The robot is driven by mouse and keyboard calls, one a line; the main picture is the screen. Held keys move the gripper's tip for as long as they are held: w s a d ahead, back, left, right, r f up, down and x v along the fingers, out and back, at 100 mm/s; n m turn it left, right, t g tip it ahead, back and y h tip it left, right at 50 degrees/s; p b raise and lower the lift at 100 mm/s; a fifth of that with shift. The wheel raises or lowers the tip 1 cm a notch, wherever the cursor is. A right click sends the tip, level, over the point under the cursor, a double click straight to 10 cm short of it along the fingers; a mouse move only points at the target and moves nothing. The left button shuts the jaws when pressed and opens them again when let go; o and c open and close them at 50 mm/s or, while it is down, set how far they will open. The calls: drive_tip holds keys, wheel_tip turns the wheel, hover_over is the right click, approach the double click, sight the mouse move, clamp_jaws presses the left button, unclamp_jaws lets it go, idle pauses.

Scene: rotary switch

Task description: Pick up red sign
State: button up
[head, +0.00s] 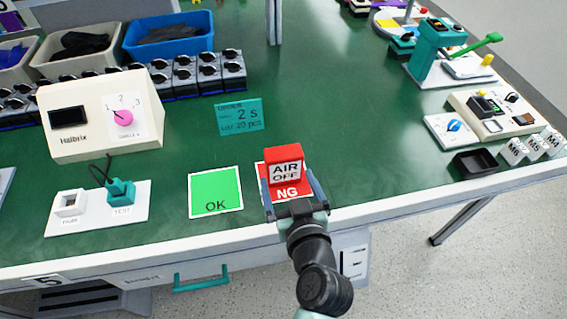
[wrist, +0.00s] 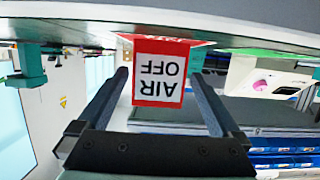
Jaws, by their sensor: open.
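The red sign (head: 284,158) is a red block with a white face reading "AIR OFF". It stands on the red "NG" card (head: 288,194) near the table's front edge. My gripper (head: 290,190) is open, with one finger on each side of the sign. In the wrist view the sign (wrist: 159,72) appears upside down between the fingers of my gripper (wrist: 160,85). Gaps show between the sign and both fingers there. The lower part of the "NG" card is partly hidden by my gripper.
A green "OK" card (head: 215,190) lies left of the sign. A teal label (head: 238,114) is behind it. A cream box with a pink knob (head: 122,117) stands at the left. A black tray (head: 474,163) is at the right. The table between sign and tray is clear.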

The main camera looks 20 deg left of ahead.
sight(285, 174)
drive_tip(key=x, duration=0.5)
drive_tip(key=c, duration=1.1)
drive_tip(key=shift+o, duration=0.2)
